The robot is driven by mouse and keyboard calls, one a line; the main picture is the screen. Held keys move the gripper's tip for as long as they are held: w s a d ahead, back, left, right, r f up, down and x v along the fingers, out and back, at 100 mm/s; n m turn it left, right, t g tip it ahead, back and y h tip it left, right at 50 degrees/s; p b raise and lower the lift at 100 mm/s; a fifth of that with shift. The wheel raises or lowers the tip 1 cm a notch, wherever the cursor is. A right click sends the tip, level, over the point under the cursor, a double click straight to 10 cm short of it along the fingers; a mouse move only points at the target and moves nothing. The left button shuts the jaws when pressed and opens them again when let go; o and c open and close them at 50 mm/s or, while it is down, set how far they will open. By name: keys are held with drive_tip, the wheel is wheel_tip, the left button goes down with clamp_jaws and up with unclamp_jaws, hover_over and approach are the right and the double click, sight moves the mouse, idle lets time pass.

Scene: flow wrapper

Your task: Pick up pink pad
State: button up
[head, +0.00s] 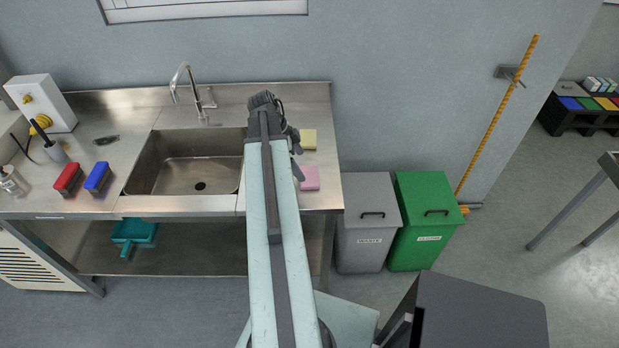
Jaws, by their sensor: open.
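The pink pad (310,178) lies flat on the right end of the steel counter (324,120), close to its front edge. A yellow pad (309,139) lies behind it. My gripper (297,158) is above the counter, just left of the pink pad and between it and the sink. Its dark fingers overlap the pad's left edge in the picture. It is open and holds nothing that I can see. My arm hides part of the counter left of the pads.
A sink (185,165) with a tap (187,90) lies left of my arm. Red (67,178) and blue (97,177) brushes stand farther left. A grey bin (368,225) and a green bin (424,225) stand right of the counter. A teal dustpan (133,235) is below the counter.

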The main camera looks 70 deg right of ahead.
sight(309, 175)
drive_tip(key=b+x, duration=0.5)
drive_tip(key=x, duration=0.2)
drive_tip(key=shift+d+r, duration=0.1)
drive_tip(key=shift+r, duration=0.2)
drive_tip(key=c, duration=1.1)
drive_tip(key=shift+o, duration=0.2)
drive_tip(key=shift+r, duration=0.15)
wheel_tip(309, 175, up, 10)
drive_tip(key=p, duration=1)
